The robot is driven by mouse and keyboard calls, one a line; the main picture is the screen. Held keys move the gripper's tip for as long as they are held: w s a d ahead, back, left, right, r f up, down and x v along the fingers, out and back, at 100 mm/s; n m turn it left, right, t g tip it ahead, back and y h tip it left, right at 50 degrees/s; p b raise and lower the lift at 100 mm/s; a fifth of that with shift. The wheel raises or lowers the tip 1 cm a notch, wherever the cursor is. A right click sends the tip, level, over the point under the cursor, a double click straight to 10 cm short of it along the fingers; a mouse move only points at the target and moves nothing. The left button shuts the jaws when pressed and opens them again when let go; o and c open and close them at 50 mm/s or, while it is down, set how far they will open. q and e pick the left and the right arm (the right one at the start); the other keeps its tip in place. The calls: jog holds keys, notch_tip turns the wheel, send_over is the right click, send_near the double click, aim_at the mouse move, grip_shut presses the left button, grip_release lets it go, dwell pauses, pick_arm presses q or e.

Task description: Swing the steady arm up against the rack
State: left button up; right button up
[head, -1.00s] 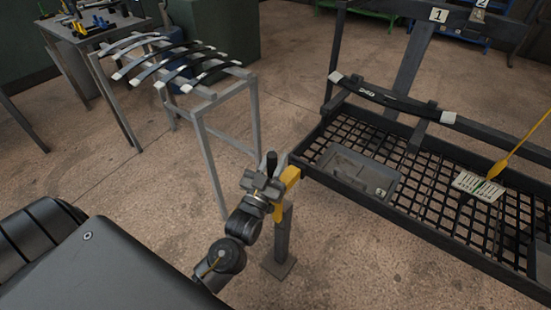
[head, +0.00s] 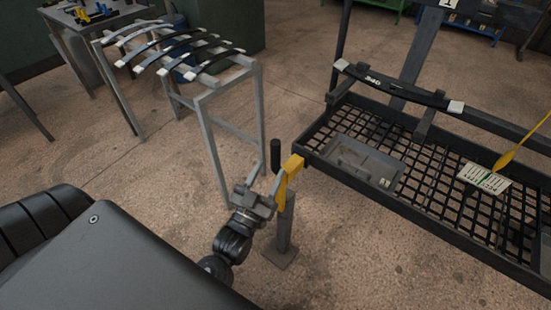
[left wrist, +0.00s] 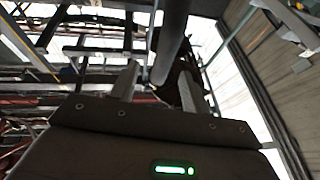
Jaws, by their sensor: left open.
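The steady arm (head: 291,169) is a short yellow bar with an upright black handle (head: 275,153). It sits at the top of a grey floor post (head: 285,225), by the front left corner of the dark mesh rack (head: 455,245). Its yellow end looks close against that corner; contact cannot be told. My left gripper (head: 267,176) is open just below and in front of the handle, fingers pointing up at it. In the left wrist view, a dark round bar, likely the handle (left wrist: 172,45), stands between the spread fingers, not gripped. My right gripper is out of view.
The rack bears a curved black leaf spring (head: 395,90), a grey tray (head: 350,163), and a paper tag (head: 484,180) by a yellow pointed rod (head: 508,158). A grey stand (head: 208,100) with several leaf springs is at left. Floor between is clear.

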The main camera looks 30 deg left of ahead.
pick_arm(q)
jog(key=shift+v, duration=1.6)
